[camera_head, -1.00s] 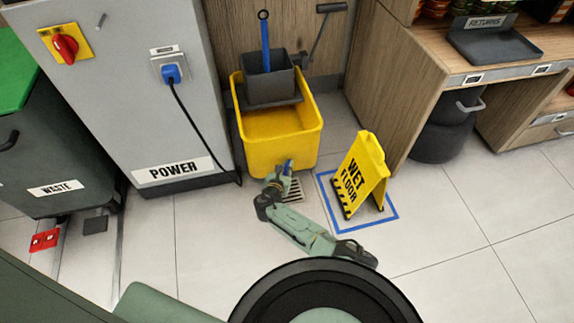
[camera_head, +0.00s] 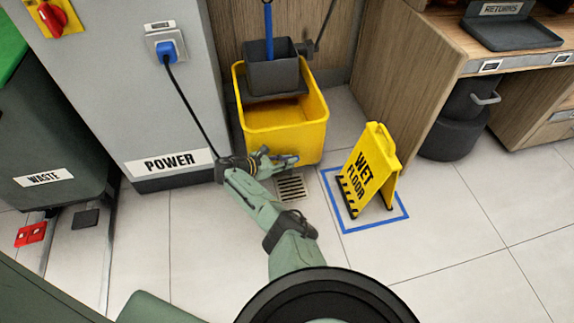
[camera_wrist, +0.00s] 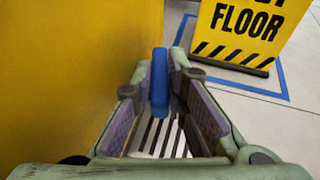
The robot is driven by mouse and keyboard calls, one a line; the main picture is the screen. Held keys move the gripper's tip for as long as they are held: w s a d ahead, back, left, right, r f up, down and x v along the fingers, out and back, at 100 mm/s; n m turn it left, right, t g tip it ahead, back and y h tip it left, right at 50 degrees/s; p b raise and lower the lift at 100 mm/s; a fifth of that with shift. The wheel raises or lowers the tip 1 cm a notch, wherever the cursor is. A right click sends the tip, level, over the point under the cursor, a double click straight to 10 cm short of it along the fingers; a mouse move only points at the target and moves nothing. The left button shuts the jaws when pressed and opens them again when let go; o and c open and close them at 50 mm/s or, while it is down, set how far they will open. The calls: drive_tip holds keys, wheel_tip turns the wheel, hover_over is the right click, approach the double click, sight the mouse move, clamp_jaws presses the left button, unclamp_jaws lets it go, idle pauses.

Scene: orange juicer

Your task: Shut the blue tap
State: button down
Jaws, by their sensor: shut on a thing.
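The blue tap (camera_wrist: 159,82) shows in the wrist view as an upright-looking blue handle between my two fingers, beside the yellow bucket wall. My gripper (camera_wrist: 160,75) is shut on this blue tap handle near the fingertips. In the head view my gripper (camera_head: 284,160) is low at the front of the yellow mop bucket (camera_head: 285,125) and points right. The tap is hidden there behind my fingers. How the tap joins the bucket is not visible.
A floor drain grate (camera_head: 292,187) lies just below my gripper. A yellow wet floor sign (camera_head: 368,172) stands to the right within a blue taped square. The grey power cabinet (camera_head: 150,105) with its black cable (camera_head: 188,105) is to the left. Tiles at front right are clear.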

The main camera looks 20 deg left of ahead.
drive_tip(key=shift+w+d+m+h, duration=0.1)
drive_tip(key=shift+w+m+h, duration=0.05)
drive_tip(key=shift+m+h, duration=0.2)
drive_tip(key=c, duration=1.6)
unclamp_jaws()
drive_tip(key=shift+s+a+r, duration=0.2)
drive_tip(key=shift+s+a, duration=0.25)
drive_tip(key=v, duration=0.6)
drive_tip(key=shift+s+r, duration=0.25)
drive_tip(key=shift+r, duration=0.05)
drive_tip(key=shift+a, duration=0.1)
